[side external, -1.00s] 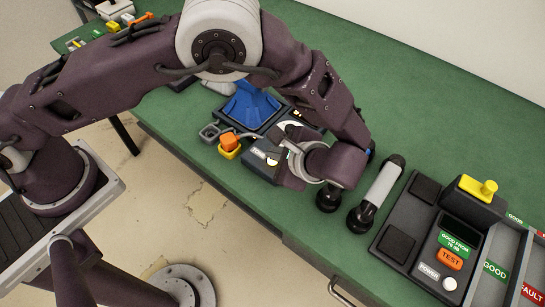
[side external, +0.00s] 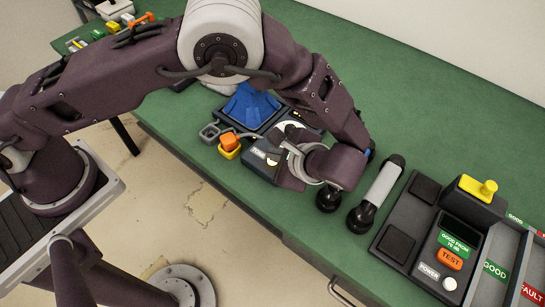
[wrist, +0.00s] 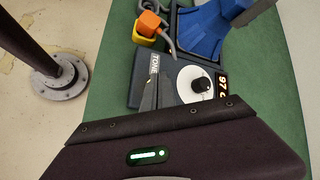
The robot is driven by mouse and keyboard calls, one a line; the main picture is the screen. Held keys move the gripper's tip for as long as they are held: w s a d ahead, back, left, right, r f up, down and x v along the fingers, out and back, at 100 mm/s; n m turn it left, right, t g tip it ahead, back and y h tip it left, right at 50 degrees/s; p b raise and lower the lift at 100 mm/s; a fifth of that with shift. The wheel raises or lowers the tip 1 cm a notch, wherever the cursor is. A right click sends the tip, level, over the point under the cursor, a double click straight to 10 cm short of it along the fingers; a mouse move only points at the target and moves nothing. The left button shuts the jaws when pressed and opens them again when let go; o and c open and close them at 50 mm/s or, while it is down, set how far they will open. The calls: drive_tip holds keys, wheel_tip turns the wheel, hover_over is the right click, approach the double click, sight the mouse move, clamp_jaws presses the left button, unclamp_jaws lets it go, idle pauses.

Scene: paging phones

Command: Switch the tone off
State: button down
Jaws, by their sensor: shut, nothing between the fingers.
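In the side external view the box (side external: 258,156) is partly behind my wrist, and the fingertips are hidden.
A blue cone-shaped piece (side external: 250,105) stands on a dark tray behind the box. A test station (side external: 450,258) and labelled bins (side external: 495,270) are further right.

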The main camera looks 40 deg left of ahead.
sight(275, 163)
drive_tip(key=shift+f, duration=0.3)
drive_tip(key=shift+r, duration=0.45)
drive_tip(key=shift+r, duration=3.05)
